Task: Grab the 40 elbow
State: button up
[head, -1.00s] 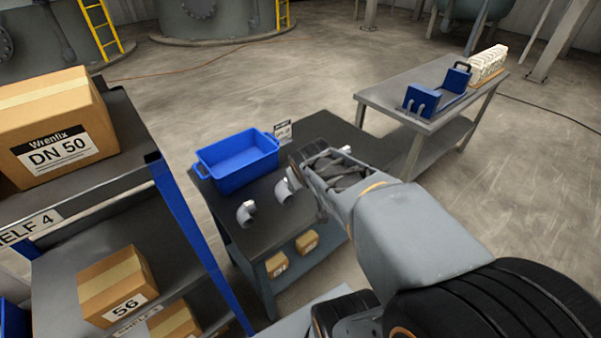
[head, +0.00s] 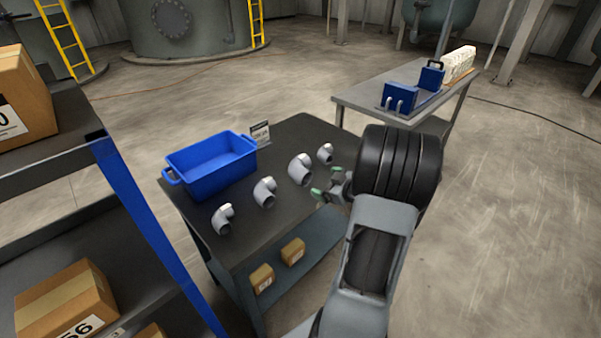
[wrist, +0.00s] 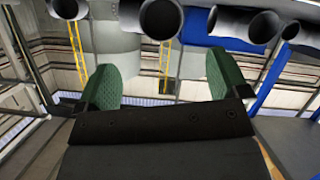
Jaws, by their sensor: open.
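Several grey pipe elbows stand in a row on the dark table (head: 290,212): a front-left elbow (head: 223,219), a second elbow (head: 265,191), a larger third elbow (head: 300,169) and a small far elbow (head: 325,153). I cannot read a size on any of them. My gripper (head: 326,184) is open and empty, just right of the larger third elbow and apart from it. In the wrist view, my gripper's green fingertips (wrist: 161,78) are spread with nothing between them. Elbow openings, such as this elbow (wrist: 160,18), line the top edge there.
A blue bin (head: 210,166) and a small sign (head: 260,134) stand at the table's back. Small boxes (head: 277,265) sit on its lower shelf. A blue-posted shelf rack (head: 150,235) is on the left. A second table (head: 360,98) with blue fixtures stands behind right.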

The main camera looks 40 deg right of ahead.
aim_at(307, 177)
jog(key=b+x, duration=0.1)
jog(key=x, duration=0.9)
jog(key=shift+a+r, duration=0.15)
jog(key=c, duration=1.2)
